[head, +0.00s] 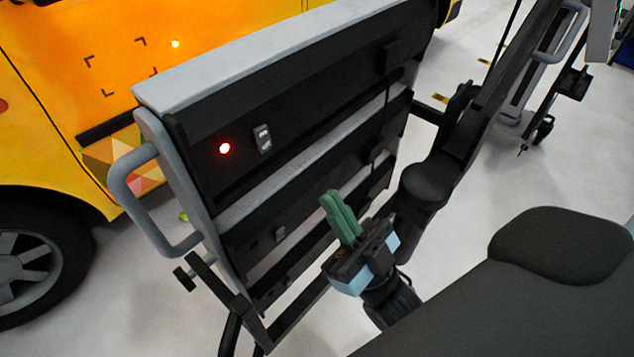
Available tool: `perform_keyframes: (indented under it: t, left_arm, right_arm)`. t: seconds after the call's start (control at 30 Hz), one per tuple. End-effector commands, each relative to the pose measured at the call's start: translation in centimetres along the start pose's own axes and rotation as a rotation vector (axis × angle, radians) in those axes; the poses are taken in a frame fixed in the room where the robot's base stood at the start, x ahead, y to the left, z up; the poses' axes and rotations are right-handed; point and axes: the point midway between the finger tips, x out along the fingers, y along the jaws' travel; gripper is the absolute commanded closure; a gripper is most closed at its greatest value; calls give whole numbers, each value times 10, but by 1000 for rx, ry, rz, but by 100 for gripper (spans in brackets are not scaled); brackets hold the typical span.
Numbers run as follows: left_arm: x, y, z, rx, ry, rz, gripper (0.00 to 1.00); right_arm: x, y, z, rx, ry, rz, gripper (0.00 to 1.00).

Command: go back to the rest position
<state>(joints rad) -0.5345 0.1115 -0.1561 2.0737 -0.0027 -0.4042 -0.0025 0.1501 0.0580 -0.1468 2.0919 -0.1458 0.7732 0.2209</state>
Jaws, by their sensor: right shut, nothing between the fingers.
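My right gripper (341,216), with green fingers on a black and light-blue body, is in the lower middle of the head view. Its fingers are together, with nothing between them. It is in front of the lower part of a black and grey panel rack (234,82). I cannot tell how far it is from the rack. My right arm reaches it from the upper right. My left gripper is not in view.
The rack carries a glowing red light (224,148), a small switch (263,138) and a grey side handle (124,185). A yellow vehicle (60,60) with a dark wheel (35,265) stands behind at the left. Pale floor (140,290) is open around the rack.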

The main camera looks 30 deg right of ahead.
Motion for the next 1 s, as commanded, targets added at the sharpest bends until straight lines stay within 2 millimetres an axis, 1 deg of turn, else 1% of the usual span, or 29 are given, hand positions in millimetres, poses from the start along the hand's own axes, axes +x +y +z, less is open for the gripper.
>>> perform_keyframes:
  t: [0.03,0.2,0.73,0.8,0.87,0.93,0.97,1.0]
  left_arm:
    - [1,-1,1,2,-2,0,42]
    - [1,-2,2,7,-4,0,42]
    - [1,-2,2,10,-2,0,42]
    - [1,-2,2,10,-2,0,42]
    - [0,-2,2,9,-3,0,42]
    - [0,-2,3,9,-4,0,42]
    - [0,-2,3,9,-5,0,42]
    - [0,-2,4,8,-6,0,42]
  right_arm:
    - [-5,0,0,0,-3,0,100]
    - [-12,0,-3,-1,0,0,100]
    - [-12,0,-3,-1,0,0,100]
    - [-14,0,-1,0,-17,4,100]
    - [-21,1,6,0,-63,15,100]
    - [-37,2,21,2,-165,38,100]
    - [-47,2,29,3,-224,51,100]
    - [-63,2,41,4,-317,70,100]
